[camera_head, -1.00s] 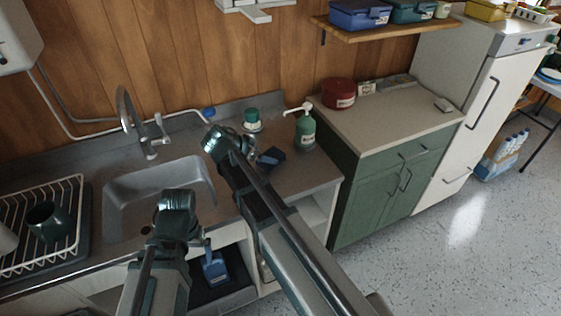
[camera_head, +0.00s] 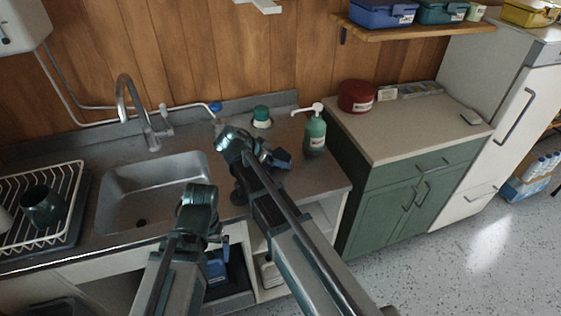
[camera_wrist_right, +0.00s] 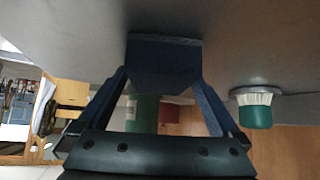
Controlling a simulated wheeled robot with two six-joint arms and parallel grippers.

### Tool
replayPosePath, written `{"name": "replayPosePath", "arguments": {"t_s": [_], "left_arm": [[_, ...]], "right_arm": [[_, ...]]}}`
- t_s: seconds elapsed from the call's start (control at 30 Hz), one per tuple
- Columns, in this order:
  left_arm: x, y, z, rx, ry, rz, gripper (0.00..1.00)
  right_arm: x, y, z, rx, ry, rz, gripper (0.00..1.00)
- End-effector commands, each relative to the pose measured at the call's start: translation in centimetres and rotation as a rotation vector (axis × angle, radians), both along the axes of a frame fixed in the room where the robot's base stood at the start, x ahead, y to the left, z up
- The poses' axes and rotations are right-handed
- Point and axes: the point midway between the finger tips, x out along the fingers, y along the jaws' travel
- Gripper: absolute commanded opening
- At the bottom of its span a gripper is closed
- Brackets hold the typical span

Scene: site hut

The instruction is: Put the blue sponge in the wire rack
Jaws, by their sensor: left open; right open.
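The blue sponge (camera_head: 283,159) lies on the counter right of the sink, partly hidden by my right gripper (camera_head: 266,156). In the right wrist view the dark blue sponge (camera_wrist_right: 163,48) sits on the counter surface, just ahead of and partly between the spread fingers of my right gripper (camera_wrist_right: 162,82). I cannot tell whether they touch it. The white wire rack (camera_head: 75,190) stands at the left of the sink and holds a dark green mug (camera_head: 42,205) and part of a pale item. My left gripper (camera_head: 212,240) is low in front of the sink, open, with no held object visible.
The sink (camera_head: 150,195) with its tap (camera_head: 125,95) lies between rack and sponge. A green-capped brush (camera_head: 262,115) and a green pump bottle (camera_head: 315,132) stand close behind the sponge. A red tin (camera_head: 356,96) is on the green cabinet. A blue item (camera_head: 217,268) shows below the counter.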

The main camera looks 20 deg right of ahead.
Motion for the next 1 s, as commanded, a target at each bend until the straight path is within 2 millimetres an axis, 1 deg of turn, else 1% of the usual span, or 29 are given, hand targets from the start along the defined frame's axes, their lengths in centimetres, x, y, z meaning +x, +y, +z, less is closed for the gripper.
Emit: {"name": "replayPosePath", "arguments": {"t_s": [0.07,0.17,0.2,0.27,0.4,0.5,0.77,1.0], "left_arm": [[0.0,0.0,0.1,0.0,0.0,0.0,1.0],[0.0,0.0,0.1,0.0,0.0,0.0,1.0],[0.0,0.0,0.1,0.0,0.0,0.0,1.0],[0.0,0.0,0.1,0.0,0.0,0.0,1.0],[0.0,0.0,0.1,0.0,0.0,0.0,1.0],[0.0,0.0,0.1,0.0,0.0,0.0,1.0],[0.0,0.0,0.2,0.0,0.0,0.0,1.0],[0.0,0.0,1.2,0.0,0.0,0.0,1.0]], "right_arm": [[0.0,0.0,0.1,0.0,0.0,0.0,1.0],[0.0,0.0,0.1,0.0,0.0,0.0,0.84],[0.0,0.0,0.1,0.0,0.0,0.0,0.77],[0.0,0.0,0.1,0.0,0.0,0.0,0.66],[0.0,0.0,0.1,0.0,-0.001,0.001,0.41],[0.0,0.0,0.1,0.0,-0.001,0.001,0.24],[0.0,0.0,0.1,0.0,0.0,0.001,0.24],[0.2,-0.6,1.2,0.0,0.0,0.003,0.24]]}}
